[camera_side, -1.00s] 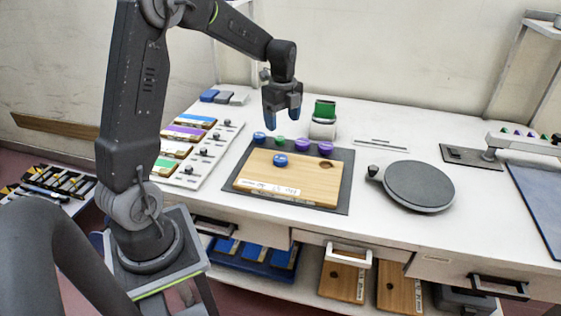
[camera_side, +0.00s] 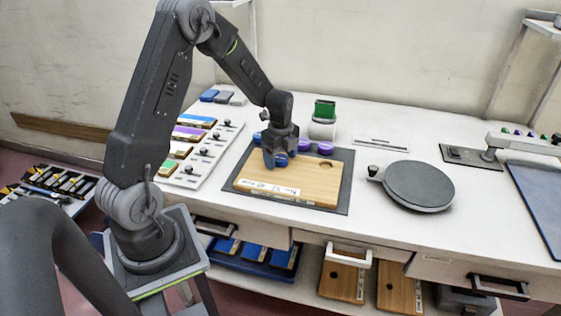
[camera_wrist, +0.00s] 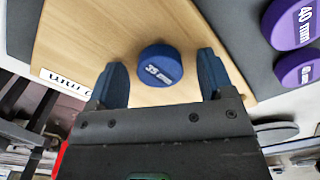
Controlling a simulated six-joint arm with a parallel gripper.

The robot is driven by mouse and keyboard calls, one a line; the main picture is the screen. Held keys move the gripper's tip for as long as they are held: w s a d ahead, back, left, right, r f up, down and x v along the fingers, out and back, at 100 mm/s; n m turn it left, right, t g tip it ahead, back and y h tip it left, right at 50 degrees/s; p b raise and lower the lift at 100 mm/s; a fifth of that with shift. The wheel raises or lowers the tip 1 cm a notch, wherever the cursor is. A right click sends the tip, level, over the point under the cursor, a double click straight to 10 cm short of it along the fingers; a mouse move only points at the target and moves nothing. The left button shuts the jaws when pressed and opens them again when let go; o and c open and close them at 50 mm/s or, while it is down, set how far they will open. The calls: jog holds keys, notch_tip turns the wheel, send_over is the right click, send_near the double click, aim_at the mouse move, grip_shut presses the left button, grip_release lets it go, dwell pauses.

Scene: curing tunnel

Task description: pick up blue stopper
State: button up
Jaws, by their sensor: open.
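A blue stopper (camera_wrist: 160,65) with white lettering sits on the wooden board (camera_wrist: 115,30), seen in the wrist view. In the side view the same stopper (camera_side: 281,160) is partly hidden by my gripper (camera_side: 280,152) above it, and the board (camera_side: 300,187) lies on a dark mat. My gripper also shows in the wrist view (camera_wrist: 162,68), open and empty, its two fingers on either side of the stopper in that picture. I cannot tell whether the fingertips are down at its height. A second blue stopper (camera_side: 257,137) stands behind the board.
Purple stoppers (camera_wrist: 292,22) stand along the mat behind the board. A green-topped white container (camera_side: 323,122) is behind them. A round dark plate (camera_side: 418,186) lies to the right, and a white rack (camera_side: 205,158) with coloured blocks to the left.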

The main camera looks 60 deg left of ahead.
jog(key=c, duration=1)
jog(key=shift+r, duration=0.1)
jog(key=shift+r, duration=0.45)
jog(key=r, duration=0.2)
jog(key=s+r, duration=0.1)
jog(key=r, duration=0.1)
jog(key=shift+a, duration=0.4)
jog(key=s+a+r, duration=0.6)
jog(key=s+r, duration=0.2)
jog(key=r, duration=0.3)
jog(key=shift+a, duration=0.2)
